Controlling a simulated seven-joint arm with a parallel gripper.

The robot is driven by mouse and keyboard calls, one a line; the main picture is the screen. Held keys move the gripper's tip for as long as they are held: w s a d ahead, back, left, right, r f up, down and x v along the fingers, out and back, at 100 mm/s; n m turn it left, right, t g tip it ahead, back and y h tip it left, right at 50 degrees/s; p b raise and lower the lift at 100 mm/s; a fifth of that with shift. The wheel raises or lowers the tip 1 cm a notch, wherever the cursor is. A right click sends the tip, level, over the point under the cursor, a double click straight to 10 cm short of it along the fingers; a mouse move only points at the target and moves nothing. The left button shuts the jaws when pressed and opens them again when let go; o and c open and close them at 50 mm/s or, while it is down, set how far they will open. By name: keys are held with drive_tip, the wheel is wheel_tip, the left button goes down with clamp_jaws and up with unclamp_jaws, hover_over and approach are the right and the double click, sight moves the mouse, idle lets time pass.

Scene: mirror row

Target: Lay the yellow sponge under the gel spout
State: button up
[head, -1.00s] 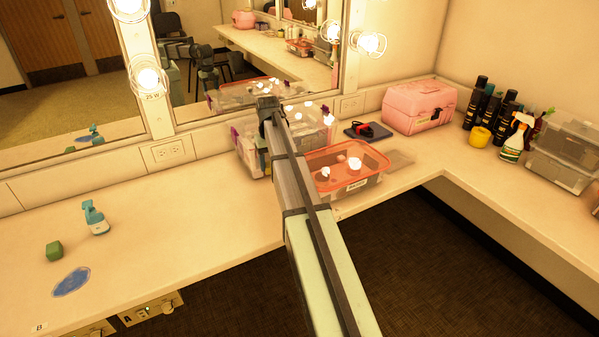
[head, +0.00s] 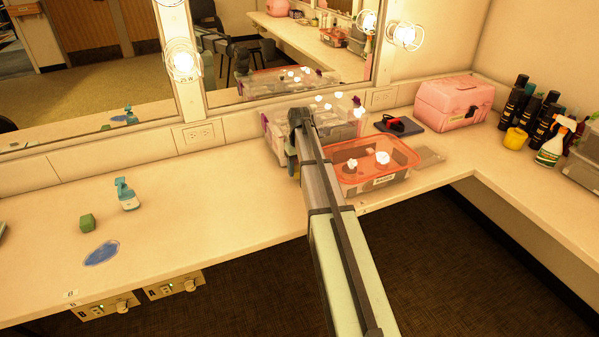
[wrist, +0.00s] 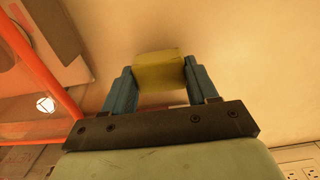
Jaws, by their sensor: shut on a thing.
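My gripper (wrist: 160,88) is shut on the yellow sponge (wrist: 158,70), which shows between its blue fingers in the wrist view. In the head view my gripper (head: 292,165) is over the counter, left of the orange-rimmed bin, and the sponge is hard to make out. A small white bottle with a teal spout head (head: 126,194) stands upright on the left part of the counter, well left of my gripper. I take it for the gel bottle. A blue oval patch (head: 101,253) lies in front of it.
A clear bin with an orange rim (head: 345,178) stands right of my arm, with another clear bin (head: 345,128) behind. The mirror (head: 290,60) runs behind the counter. The counter (head: 220,200) left of my gripper is clear.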

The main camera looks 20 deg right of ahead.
sight(299, 169)
drive_tip(key=shift+f, duration=0.95)
drive_tip(key=shift+f, duration=0.1)
drive_tip(key=o, duration=1)
wheel_tip(299, 169, up, 11)
drive_tip(key=shift+r, duration=0.1)
drive_tip(key=shift+o, duration=0.6)
drive_tip(key=shift+r, duration=0.5)
